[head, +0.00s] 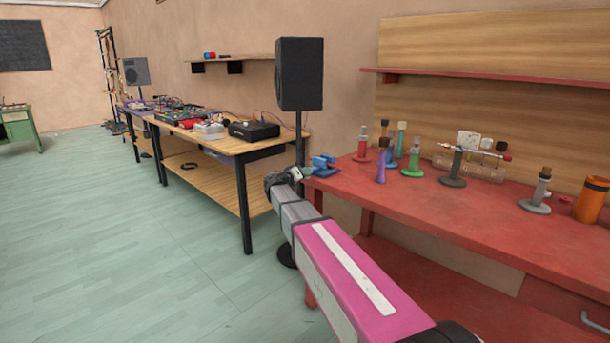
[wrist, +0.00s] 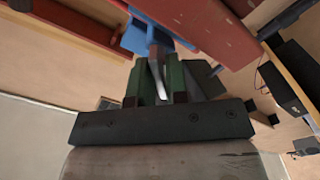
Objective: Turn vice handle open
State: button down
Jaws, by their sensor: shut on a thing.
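The blue vice (head: 322,165) is on the far left corner of the red workbench (head: 450,208). In the wrist view the blue vice body (wrist: 140,38) shows at the top, beyond my fingers. My gripper (head: 301,173) is at the vice's left side. In the wrist view my gripper (wrist: 160,85) has its two green fingers on either side of a light metal vice handle (wrist: 157,72), shut on it. The handle's ends are partly hidden by the fingers and the gripper body.
Several coloured cylinders, such as the green one (head: 413,160), stand on the red bench. An orange cup (head: 591,200) is at its right. A black speaker (head: 300,75) on a stand is behind my gripper. A wooden table (head: 230,187) with electronics stands to the left. The floor at left is clear.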

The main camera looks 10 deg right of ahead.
jog(key=n, duration=0.3)
jog(key=shift+n, duration=0.4)
jog(key=shift+f+n, duration=0.1)
jog(key=shift+n, duration=1.7)
jog(key=c, duration=1.2)
grip_release()
jog(key=shift+o, duration=0.2)
jog(key=v, duration=1)
jog(key=shift+s+a, duration=0.2)
jog(key=shift+a, duration=0.15)
